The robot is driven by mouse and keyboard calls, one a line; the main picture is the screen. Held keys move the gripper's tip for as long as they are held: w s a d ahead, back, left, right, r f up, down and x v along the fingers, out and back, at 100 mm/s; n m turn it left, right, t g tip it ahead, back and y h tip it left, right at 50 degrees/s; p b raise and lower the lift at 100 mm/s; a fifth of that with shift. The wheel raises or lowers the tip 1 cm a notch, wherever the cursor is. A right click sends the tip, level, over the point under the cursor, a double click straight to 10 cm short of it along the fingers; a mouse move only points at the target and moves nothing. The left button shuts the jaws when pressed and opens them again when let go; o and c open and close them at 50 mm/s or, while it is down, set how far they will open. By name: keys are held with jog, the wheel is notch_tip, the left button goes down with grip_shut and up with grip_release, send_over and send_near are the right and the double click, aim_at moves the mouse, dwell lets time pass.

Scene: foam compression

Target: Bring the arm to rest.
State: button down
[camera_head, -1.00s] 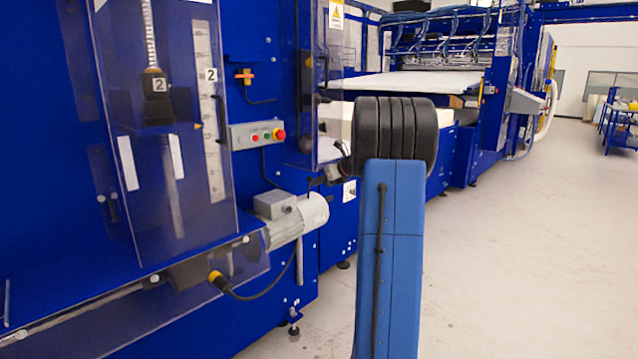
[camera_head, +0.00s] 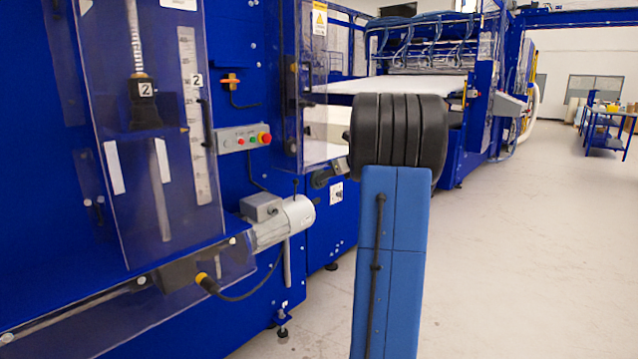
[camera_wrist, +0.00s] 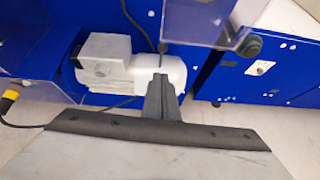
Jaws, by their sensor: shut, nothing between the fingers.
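My gripper (camera_wrist: 160,79) shows in the wrist view as dark grey fingers close together, with nothing between them. Behind its tips in that view is the grey-white motor (camera_wrist: 120,72) on the blue machine. In the head view, my blue arm link with its black ribbed joint stands upright at the centre right, and my gripper is not seen there. The same motor (camera_head: 285,222) shows in the head view to the left of my arm. How far the fingertips are from the motor cannot be told.
The blue machine (camera_head: 90,240) with clear guards fills the left. A control box (camera_head: 243,139) with a red button sits on it. A white foam sheet (camera_head: 400,85) lies on the far machine. A blue table (camera_head: 607,135) stands far right. The pale floor (camera_head: 520,270) at right is clear.

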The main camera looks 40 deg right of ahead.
jog(key=shift+s, duration=0.1)
dwell(0.6)
jog(key=s+a+f+n+g+y, duration=0.15)
jog(key=s+a+n, duration=0.35)
jog(key=a, duration=0.7)
jog(key=s+a+f+n+g, duration=0.1)
jog(key=s+a+n+g, duration=0.15)
jog(key=a+n, duration=0.65)
jog(key=s+a+f+n+g, duration=0.1)
jog(key=s+a+n, duration=0.25)
jog(key=a, duration=1.15)
jog(key=s+a+f+n, duration=0.3)
jog(key=s+n, duration=0.3)
jog(key=s, duration=0.2)
jog(key=s+a+f+n+g+h, duration=0.1)
jog(key=s+a+f+n, duration=0.3)
jog(key=s+n, duration=0.2)
jog(key=s+a+f+n+h, duration=0.1)
jog(key=s+a+f+n, duration=0.3)
jog(key=s, duration=0.7)
jog(key=shift+a+n+g, duration=0.3)
jog(key=shift+n+g, duration=0.1)
jog(key=shift+n, duration=0.65)
jog(key=shift+s+f, duration=0.1)
